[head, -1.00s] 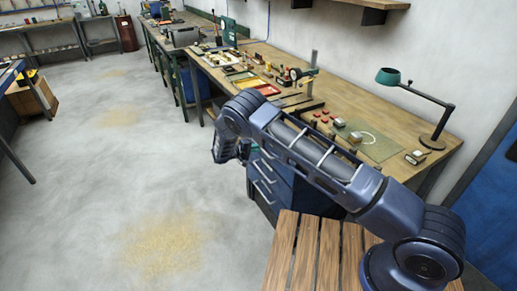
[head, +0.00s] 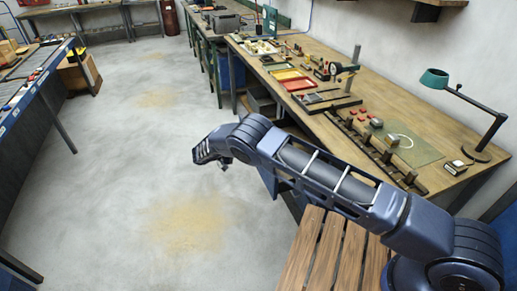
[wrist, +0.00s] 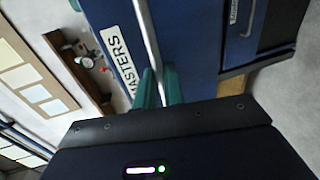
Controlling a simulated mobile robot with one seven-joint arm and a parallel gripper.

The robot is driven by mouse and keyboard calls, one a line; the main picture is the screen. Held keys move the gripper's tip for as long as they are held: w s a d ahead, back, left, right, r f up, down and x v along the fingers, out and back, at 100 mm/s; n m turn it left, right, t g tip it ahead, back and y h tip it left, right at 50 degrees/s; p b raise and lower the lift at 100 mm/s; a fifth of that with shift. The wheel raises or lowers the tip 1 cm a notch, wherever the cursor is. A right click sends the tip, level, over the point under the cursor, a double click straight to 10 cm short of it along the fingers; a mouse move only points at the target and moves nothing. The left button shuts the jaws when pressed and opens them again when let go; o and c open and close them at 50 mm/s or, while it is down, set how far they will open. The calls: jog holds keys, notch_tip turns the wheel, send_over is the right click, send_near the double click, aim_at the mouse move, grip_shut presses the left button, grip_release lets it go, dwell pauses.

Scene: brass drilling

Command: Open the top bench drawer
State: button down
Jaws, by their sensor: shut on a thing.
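The top bench drawer shows in the wrist view as a blue front with a white label reading MASTERS (wrist: 118,62) beside a long silver handle (wrist: 148,35). My gripper (wrist: 158,88) has its teal fingers closed around this handle. In the head view my gripper (head: 224,164) is low, at the left end of my arm, out over the floor beside the bench. My arm hides most of the drawer cabinet there, so how far the drawer stands out cannot be told from that view.
The wooden bench (head: 400,118) carries trays, small parts and a green desk lamp (head: 436,78). A second labelled blue front (wrist: 233,14) lies beside the drawer in the wrist view. The concrete floor (head: 130,180) left of my gripper is clear.

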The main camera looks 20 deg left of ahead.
jog(key=f+v, duration=0.1)
jog(key=v, duration=0.6)
jog(key=shift+s+a+f, duration=0.3)
jog(key=shift+s+a, duration=0.05)
jog(key=shift+s, duration=0.05)
jog(key=c, duration=1.5)
grip_release()
jog(key=shift+a, duration=0.1)
jog(key=v, duration=1)
jog(key=shift+s+a, duration=0.2)
jog(key=shift+s, duration=0.1)
jog(key=shift+w+r, duration=0.1)
